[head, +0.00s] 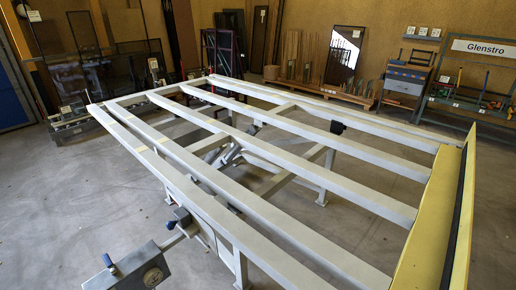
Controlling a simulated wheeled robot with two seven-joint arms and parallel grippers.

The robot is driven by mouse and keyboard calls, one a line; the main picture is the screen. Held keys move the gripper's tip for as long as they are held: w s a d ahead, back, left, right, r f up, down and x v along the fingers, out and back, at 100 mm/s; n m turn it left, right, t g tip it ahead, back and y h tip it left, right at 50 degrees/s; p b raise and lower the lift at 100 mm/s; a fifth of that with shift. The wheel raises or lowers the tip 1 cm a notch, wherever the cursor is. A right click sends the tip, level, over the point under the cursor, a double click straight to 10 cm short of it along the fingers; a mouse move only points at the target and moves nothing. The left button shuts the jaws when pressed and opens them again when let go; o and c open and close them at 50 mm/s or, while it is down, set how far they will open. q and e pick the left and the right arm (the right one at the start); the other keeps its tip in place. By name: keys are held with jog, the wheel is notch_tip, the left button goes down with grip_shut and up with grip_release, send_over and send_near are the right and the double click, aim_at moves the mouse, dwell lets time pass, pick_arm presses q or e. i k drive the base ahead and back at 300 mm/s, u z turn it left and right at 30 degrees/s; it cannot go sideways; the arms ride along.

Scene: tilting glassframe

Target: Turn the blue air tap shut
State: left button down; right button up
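A small blue handle-like part (109,262) stands up from the left side of a grey box (128,268) at the bottom left. A second blue part (181,214) sits on a pipe-like fitting beside the near left leg of the tilting frame. I cannot tell from this view which of the two is the air tap, nor whether it is open or shut. The pale grey tilting frame (285,180) fills the middle, its long parallel beams running toward a yellow ledge (428,225) at the right. Neither of my grippers is in view.
A round dark part (153,277) is on the grey box's right side. The concrete floor (75,190) left of the frame is clear. Glass panes (343,55), a blue-grey cabinet (405,80) and a tool rack (470,95) stand along the back wall.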

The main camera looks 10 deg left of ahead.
aim_at(108, 260)
jog(key=u, duration=1.25)
